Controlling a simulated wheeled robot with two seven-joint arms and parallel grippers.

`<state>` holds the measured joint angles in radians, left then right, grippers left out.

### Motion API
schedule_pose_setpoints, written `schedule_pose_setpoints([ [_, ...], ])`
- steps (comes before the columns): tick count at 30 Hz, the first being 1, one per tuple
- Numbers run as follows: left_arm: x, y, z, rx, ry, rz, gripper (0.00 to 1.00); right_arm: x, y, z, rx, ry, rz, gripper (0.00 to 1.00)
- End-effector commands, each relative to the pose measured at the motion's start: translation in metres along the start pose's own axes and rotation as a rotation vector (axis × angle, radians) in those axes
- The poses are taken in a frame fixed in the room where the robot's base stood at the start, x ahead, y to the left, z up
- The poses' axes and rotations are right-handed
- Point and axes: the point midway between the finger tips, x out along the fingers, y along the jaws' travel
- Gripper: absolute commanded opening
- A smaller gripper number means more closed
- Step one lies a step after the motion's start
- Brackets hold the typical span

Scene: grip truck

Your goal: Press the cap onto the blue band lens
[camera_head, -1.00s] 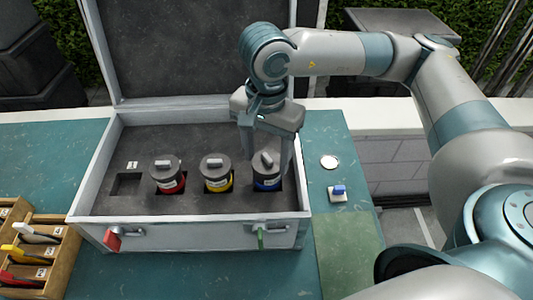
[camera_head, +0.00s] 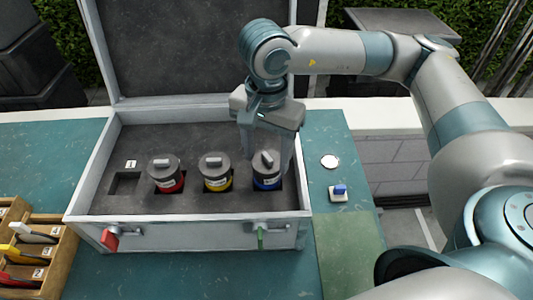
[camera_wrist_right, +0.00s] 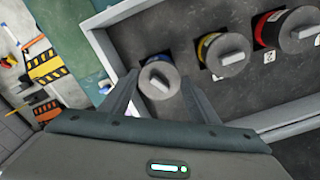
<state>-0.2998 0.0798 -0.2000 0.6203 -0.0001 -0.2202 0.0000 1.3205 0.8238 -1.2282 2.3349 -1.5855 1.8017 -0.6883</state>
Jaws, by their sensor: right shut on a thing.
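The blue band lens (camera_head: 268,184) stands upright in the right-hand slot of the open case. A dark grey cap (camera_head: 266,161) with a raised grip bar sits on top of it. In the right wrist view the cap (camera_wrist_right: 158,82) is between the two fingers, with the blue band just showing behind it. My right gripper (camera_head: 267,157) points down over this lens and is shut on the cap from both sides. Whether the cap is fully seated cannot be told. My left gripper is not in view.
The case (camera_head: 190,229) also holds a yellow band lens (camera_head: 217,184) and a red band lens (camera_head: 170,184), both capped, and an empty slot (camera_head: 125,183). A white disc (camera_head: 330,161) and a blue-topped block (camera_head: 339,192) lie right. A wooden rack (camera_head: 62,252) stands left.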

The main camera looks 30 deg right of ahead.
Motion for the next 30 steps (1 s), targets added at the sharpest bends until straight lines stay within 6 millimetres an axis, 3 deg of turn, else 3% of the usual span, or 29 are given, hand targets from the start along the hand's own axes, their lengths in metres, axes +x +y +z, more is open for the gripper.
schedule_pose_setpoints([
  [21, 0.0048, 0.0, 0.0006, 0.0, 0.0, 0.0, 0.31, 0.0013, -0.0001, 0.0001, 0.0, 0.0, 0.0, 0.34],
  [22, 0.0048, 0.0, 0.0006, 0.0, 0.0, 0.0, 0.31, 0.0013, -0.0001, 0.0001, 0.0, 0.0, 0.0, 0.6],
  [24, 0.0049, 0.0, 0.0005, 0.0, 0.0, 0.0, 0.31, 0.0013, -0.0001, 0.0001, 0.0, 0.0, 0.0, 0.77],
  [30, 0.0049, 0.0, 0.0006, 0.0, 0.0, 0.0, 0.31, 0.0014, -0.0001, 0.0001, 0.0, 0.0, 0.0, 0.77],
])
